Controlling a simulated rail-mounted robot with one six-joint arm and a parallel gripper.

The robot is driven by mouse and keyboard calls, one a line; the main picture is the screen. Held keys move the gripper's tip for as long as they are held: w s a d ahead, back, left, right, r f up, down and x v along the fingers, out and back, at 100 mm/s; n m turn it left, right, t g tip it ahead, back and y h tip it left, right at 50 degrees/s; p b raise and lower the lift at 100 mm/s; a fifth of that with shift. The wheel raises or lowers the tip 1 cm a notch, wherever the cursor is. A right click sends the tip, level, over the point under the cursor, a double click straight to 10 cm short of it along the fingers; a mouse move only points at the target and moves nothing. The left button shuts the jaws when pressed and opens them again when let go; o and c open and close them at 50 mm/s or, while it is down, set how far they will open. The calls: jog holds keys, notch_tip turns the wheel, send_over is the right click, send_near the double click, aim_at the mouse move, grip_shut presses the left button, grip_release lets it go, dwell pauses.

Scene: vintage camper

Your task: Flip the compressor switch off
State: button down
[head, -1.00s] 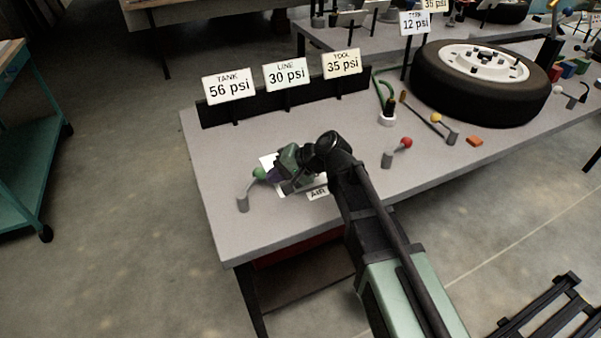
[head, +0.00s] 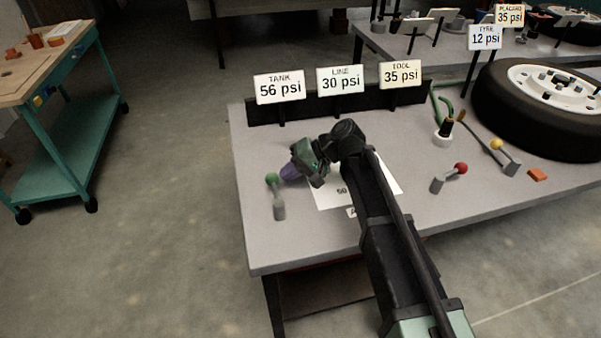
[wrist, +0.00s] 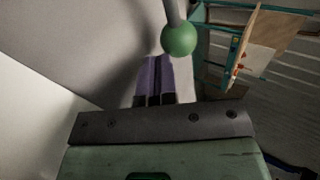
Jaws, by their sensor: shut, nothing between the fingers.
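A small lever with a green ball (head: 271,178) on a grey base (head: 279,210) stands at the left part of the grey bench; I take it to be the compressor switch, though no readable label confirms this. Its ball leans up and to the left of the base. My gripper (head: 288,173) has purple fingers, shut and empty, just right of the green ball. In the wrist view, the shut fingertips (wrist: 154,75) sit just below the green ball (wrist: 179,39). I cannot tell whether they touch it.
A white sheet (head: 330,198) lies partly under my arm. Signs read TANK 56 psi (head: 279,87), LINE 30 psi (head: 340,80) and TOOL 35 psi (head: 401,74). A red-ball lever (head: 461,168), yellow-ball lever (head: 496,145) and wheel (head: 540,105) are to the right. A teal cart (head: 75,135) stands left.

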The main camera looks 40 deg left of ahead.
jog(key=shift+a, duration=0.3)
dwell(0.4)
jog(key=shift+w+d+f+b, duration=0.2)
jog(key=shift+w+d, duration=0.05)
jog(key=shift+w, duration=0.4)
jog(key=shift+w+d+f+b, duration=0.2)
jog(key=shift+w+d, duration=0.05)
jog(key=shift+w, duration=0.35)
jog(key=w+d+r+p, duration=0.4)
jog(key=w+r+p, duration=0.2)
jog(key=w, duration=0.2)
jog(key=shift+w+d, duration=0.15)
jog(key=shift+d, duration=0.1)
